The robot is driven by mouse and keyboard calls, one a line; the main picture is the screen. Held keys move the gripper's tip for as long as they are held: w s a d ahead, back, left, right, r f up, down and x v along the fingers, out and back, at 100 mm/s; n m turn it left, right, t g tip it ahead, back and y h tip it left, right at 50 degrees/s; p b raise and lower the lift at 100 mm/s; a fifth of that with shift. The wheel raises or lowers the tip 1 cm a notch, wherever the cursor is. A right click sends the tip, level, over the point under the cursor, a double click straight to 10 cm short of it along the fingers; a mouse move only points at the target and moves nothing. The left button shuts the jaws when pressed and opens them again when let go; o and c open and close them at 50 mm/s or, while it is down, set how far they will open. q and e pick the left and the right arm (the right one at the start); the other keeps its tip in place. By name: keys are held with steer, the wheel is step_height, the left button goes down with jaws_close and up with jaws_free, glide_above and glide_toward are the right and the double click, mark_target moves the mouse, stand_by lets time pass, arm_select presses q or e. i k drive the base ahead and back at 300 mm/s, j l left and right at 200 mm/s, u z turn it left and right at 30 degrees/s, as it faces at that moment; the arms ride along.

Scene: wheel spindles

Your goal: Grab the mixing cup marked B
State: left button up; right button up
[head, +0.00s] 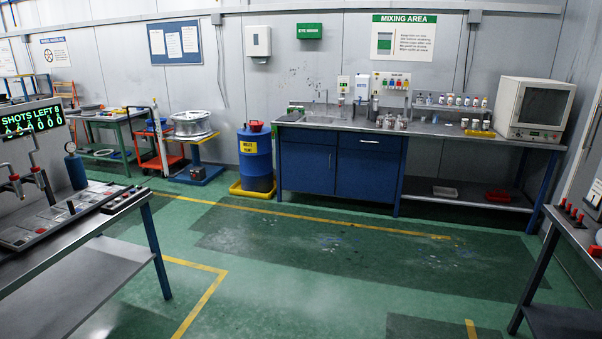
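Several small cups (390,122) stand on the counter of the mixing bench (430,130) against the far wall, under the "MIXING AREA" sign (403,40). They are too small and far away for any letter on them to be read, so I cannot tell which one is marked B. More small containers (460,101) stand on a raised shelf to their right. Neither of my grippers shows in the head view.
Open green floor (330,250) with yellow lines lies before the bench. A blue drum (256,165) stands left of it. A white microwave-like oven (533,108) sits at its right end. Work tables flank the floor at left (75,290) and right (560,322).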

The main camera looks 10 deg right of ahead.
mark_target(380, 119)
steer(key=i+z, duration=0.4)
steer(key=i, duration=2.95)
steer(key=i+z, duration=0.2)
steer(key=i, duration=0.3)
steer(key=i+j+z, duration=0.25)
steer(key=i, duration=0.25)
steer(key=i+j+z, duration=0.2)
steer(key=i, duration=0.25)
steer(key=i+j+z, duration=0.2)
steer(key=i, duration=0.3)
